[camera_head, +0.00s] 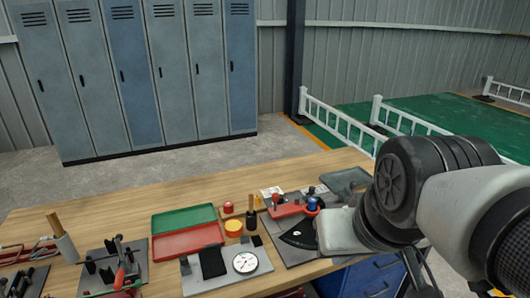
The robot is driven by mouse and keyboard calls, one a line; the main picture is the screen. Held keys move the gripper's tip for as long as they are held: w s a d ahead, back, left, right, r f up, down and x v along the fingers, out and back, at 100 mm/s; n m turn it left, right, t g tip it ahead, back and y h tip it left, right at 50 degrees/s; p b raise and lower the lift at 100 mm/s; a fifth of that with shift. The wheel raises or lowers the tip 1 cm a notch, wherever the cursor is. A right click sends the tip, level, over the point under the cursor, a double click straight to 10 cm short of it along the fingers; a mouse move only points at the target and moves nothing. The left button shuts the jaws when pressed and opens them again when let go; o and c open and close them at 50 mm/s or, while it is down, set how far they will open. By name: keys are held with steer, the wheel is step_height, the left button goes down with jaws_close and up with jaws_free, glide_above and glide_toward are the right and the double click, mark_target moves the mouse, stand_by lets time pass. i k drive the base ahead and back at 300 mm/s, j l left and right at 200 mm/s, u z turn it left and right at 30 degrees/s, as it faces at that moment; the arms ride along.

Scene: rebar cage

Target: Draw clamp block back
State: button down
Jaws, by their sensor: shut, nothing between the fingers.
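My gripper (338,232) reaches in from the right, its pale housing low over the right edge of a grey fixture plate (282,250). Its fingertips cannot be made out, and nothing shows held in it. On that plate lie a black wedge-shaped piece (298,236) with a pale curved scale, a red part (286,210) and a blue knob (312,204), just left of and behind my gripper. I cannot tell which piece is the clamp block. My arm hides the plate's right part.
A gauge plate (224,282) with a round dial, a green-and-red tray (186,243) and a red toggle-clamp fixture (122,270) stand to the left on the wooden bench (90,215). A grey tray (347,180) lies behind my gripper. Bare bench shows at back left.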

mark_target(312, 193)
steer(key=i+l+u, duration=0.1)
steer(key=i+l, duration=0.25)
steer(key=i+l+u, duration=0.15)
steer(key=i+l, duration=0.2)
steer(key=l, duration=0.2)
